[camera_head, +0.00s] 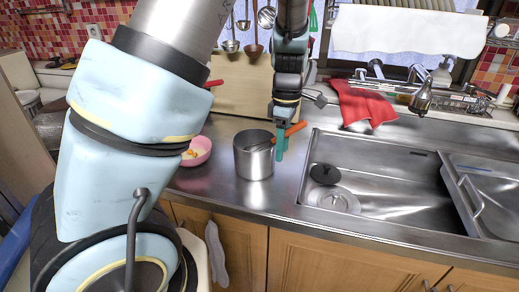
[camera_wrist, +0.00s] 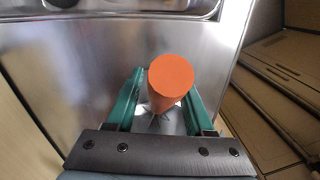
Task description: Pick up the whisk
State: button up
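The whisk (camera_head: 296,128) has an orange handle and leans out of a steel pot (camera_head: 254,163) on the counter, tilted to the right. Its wire end is mostly hidden inside the pot. My gripper (camera_head: 280,156) points down at the pot's right side, with its green fingers at the handle. In the wrist view the round end of the whisk's handle (camera_wrist: 171,76) stands between the two fingers, with a gap visible on either side. The gripper is open around the handle and not closed on it.
A pink bowl (camera_head: 197,151) with food stands left of the pot. The sink (camera_head: 375,185) with a black round item lies to the right. A red cloth (camera_head: 365,104) lies behind the sink. Utensils hang on a rail above a wooden board (camera_head: 240,88).

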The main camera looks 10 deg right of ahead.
grip_shut()
jog(key=shift+r, duration=0.1)
dwell(0.5)
